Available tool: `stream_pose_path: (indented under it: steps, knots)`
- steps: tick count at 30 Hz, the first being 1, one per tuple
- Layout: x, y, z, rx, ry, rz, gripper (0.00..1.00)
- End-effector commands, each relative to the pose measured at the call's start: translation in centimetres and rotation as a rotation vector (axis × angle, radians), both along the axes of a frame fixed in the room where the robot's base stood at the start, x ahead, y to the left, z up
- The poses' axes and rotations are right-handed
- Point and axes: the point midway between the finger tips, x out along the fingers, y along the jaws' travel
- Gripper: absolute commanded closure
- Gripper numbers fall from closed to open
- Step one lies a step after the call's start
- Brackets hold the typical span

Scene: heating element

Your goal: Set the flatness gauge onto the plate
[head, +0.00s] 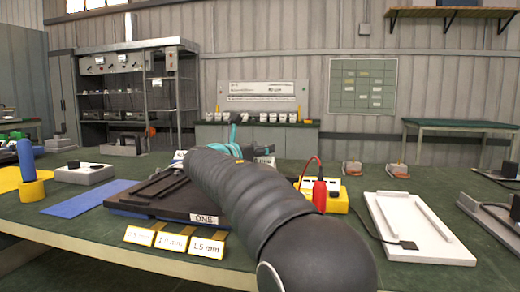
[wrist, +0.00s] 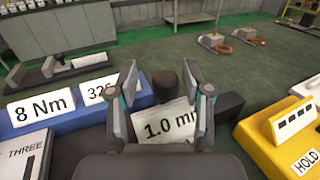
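A dark plate (head: 130,198) with raised strips and a "ONE" label lies on the green bench, partly hidden behind my arm. A "THREE" label (wrist: 22,158) shows at the lower left of the wrist view. My gripper (wrist: 160,72) is open, its two fingers apart over a dark block (wrist: 228,104) with a black knob (wrist: 165,84) and a tilted white "1.0 mm" face. This block looks like the flatness gauge. The face shows between the fingers, with no clear contact. In the head view the fingertips and gauge are hidden by my arm; only teal parts (head: 235,130) show.
A yellow box (head: 336,201) with a red lead stands right of my arm; its "HOLD" label shows in the wrist view. A white tray (head: 437,248) lies further right. Several millimetre cards (head: 172,241) line the front edge. A blue mat (head: 85,198) lies left.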

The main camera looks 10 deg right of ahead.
Motion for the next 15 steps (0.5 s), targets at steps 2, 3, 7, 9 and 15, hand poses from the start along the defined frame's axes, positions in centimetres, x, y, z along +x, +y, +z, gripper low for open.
stream_pose_path:
  steps: [2,3,7,9,15]
  knots:
    - [0.0,0.0,0.0,0.000,0.000,-0.001,0.50]
    - [-0.1,0.0,0.0,0.000,0.000,-0.001,0.50]
    - [-0.7,0.9,0.0,0.001,0.001,0.002,0.50]
    - [-1.4,1.7,0.1,0.001,-0.001,0.003,0.50]
    - [-3.9,4.8,0.0,0.001,-0.001,0.005,0.50]
